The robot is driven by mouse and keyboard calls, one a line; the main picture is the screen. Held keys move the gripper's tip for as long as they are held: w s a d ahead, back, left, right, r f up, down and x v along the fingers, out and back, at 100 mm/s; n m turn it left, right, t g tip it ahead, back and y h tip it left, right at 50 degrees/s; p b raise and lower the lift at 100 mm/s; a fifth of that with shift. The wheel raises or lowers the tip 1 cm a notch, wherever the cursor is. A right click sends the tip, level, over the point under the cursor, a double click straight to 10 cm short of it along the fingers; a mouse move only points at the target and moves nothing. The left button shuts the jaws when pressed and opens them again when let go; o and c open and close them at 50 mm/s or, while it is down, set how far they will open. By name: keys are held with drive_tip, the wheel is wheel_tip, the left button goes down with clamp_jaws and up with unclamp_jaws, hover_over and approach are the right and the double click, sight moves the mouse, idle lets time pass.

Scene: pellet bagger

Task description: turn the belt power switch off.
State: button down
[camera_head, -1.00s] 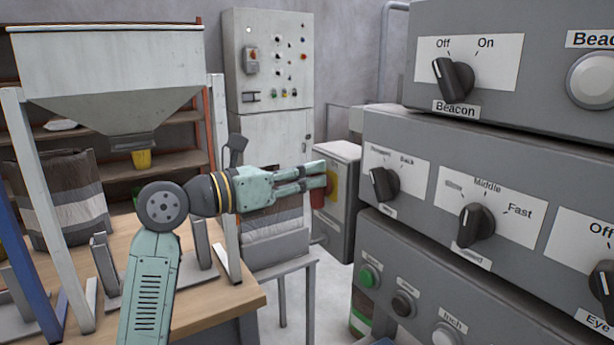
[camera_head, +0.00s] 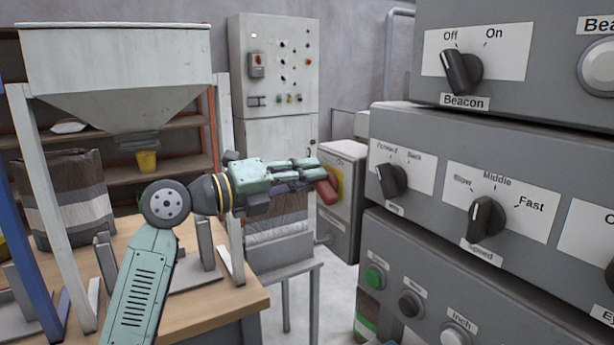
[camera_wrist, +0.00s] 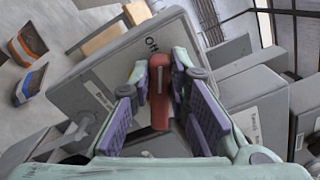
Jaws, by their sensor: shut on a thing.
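The belt power switch is a red handle (camera_head: 327,190) on a yellow plate (camera_head: 338,180), on the side of a grey box (camera_head: 344,215). My gripper (camera_head: 322,172) reaches it from the left and is shut on the handle. In the head view the handle slants, its lower end toward the right. In the wrist view the red handle (camera_wrist: 160,98) lies between the purple-padded fingers of my gripper (camera_wrist: 159,75).
A stacked control panel (camera_head: 450,150) with Beacon, direction and speed knobs fills the right. A hopper (camera_head: 115,75) stands over a wooden table (camera_head: 250,300) at left. A tall grey cabinet (camera_head: 275,90) stands behind. Some floor is clear below the switch box.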

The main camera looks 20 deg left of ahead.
drive_tip(key=n, duration=0.2)
drive_tip(key=f+n, duration=0.1)
drive_tip(key=n, duration=0.2)
drive_tip(key=shift+w+f+n, duration=0.1)
drive_tip(key=shift+f+n, duration=0.05)
drive_tip(key=shift+n, duration=0.15)
idle(0.4)
drive_tip(key=c, duration=1.5)
unclamp_jaws()
drive_tip(key=shift+a, duration=0.1)
drive_tip(key=v, duration=1.2)
